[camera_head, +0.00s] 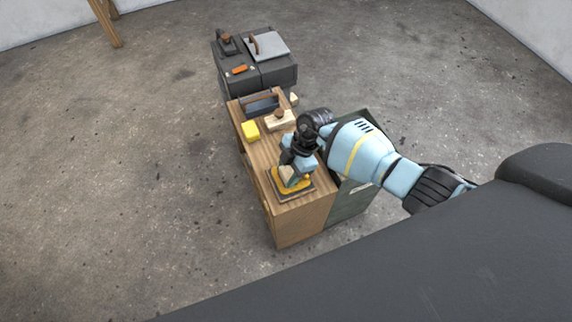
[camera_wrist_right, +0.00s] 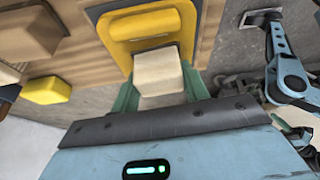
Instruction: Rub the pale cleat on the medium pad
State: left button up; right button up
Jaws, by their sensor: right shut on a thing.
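The pale cleat (camera_wrist_right: 158,72) is a small cream block between the green fingers of my right gripper (camera_wrist_right: 165,92) in the right wrist view. My right gripper (camera_head: 292,176) is shut on it, over the yellow pad in the head view. The yellow pad (camera_head: 303,187) lies on a dark backing near the front end of the wooden bench; it also shows in the right wrist view (camera_wrist_right: 150,22), just beyond the cleat. I cannot tell whether the cleat touches the pad.
On the wooden bench top (camera_head: 262,152) stand a yellow block (camera_head: 250,130), a pale wooden block with a brown knob (camera_head: 280,121) and a dark tray with a handle (camera_head: 262,106). A dark cabinet (camera_head: 262,82) stands behind. A green bin (camera_head: 347,203) adjoins the bench's right side.

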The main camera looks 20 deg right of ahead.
jog(key=shift+s+f+p, duration=0.1)
jog(key=shift+s+p, duration=0.55)
jog(key=shift+s, duration=0.2)
jog(key=shift+w+b, duration=0.6)
jog(key=shift+w, duration=0.2)
jog(key=shift+w+b, duration=0.65)
jog(key=shift+w, duration=0.5)
jog(key=shift+r, duration=0.2)
jog(key=shift+s+r+p, duration=0.1)
jog(key=shift+s+p, duration=0.75)
jog(key=shift+p, duration=0.25)
jog(key=shift+s+p, duration=0.85)
jog(key=shift+s, duration=0.05)
jog(key=shift+s+f, duration=0.1)
jog(key=shift+f, duration=0.15)
